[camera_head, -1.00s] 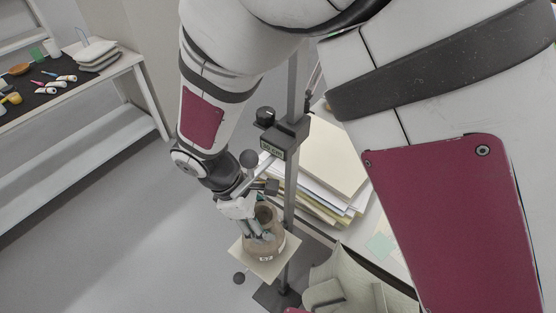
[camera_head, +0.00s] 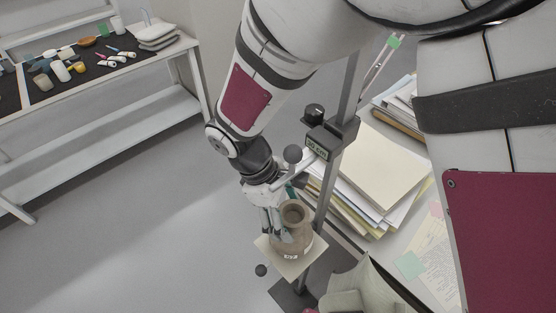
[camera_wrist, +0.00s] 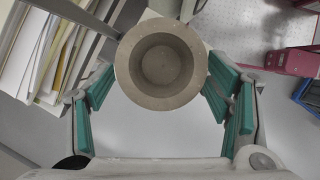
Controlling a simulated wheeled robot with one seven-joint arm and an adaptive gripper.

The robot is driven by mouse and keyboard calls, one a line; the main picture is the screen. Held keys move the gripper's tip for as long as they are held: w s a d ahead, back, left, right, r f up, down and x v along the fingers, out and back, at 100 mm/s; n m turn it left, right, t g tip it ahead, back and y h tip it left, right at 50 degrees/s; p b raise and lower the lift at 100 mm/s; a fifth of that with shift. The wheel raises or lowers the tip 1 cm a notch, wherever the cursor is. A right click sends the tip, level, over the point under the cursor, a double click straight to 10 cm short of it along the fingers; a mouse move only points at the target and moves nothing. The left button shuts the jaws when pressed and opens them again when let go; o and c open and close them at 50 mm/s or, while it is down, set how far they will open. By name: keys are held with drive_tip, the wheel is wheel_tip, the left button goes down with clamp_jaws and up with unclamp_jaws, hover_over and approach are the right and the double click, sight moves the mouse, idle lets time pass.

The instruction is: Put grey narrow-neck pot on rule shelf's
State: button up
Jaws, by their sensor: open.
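The grey-brown narrow-neck pot (camera_head: 296,238) stands upright on the small pale square shelf (camera_head: 290,270) of the upright rule (camera_head: 342,110). A small white label shows low on its side. My gripper (camera_head: 276,226) is at the pot's left side in the head view, with its fingers partly overlapping the pot. In the wrist view I look into the pot's round mouth (camera_wrist: 122,68). My open gripper (camera_wrist: 160,88) has its green-padded fingers apart on both sides of the pot. Gaps show between the pads and the rim; contact lower down cannot be told.
A stack of papers and folders (camera_head: 385,170) lies on a desk right behind the rule. A chair (camera_head: 365,290) stands in front of it. A white workbench (camera_head: 110,75) with a dark mat and several small items is at the far left. The floor between is clear.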

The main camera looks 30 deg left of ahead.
drive_tip(key=s+a+b, duration=0.1)
drive_tip(key=a, duration=0.9)
drive_tip(key=shift+s+a+b, duration=0.35)
drive_tip(key=shift+b, duration=0.05)
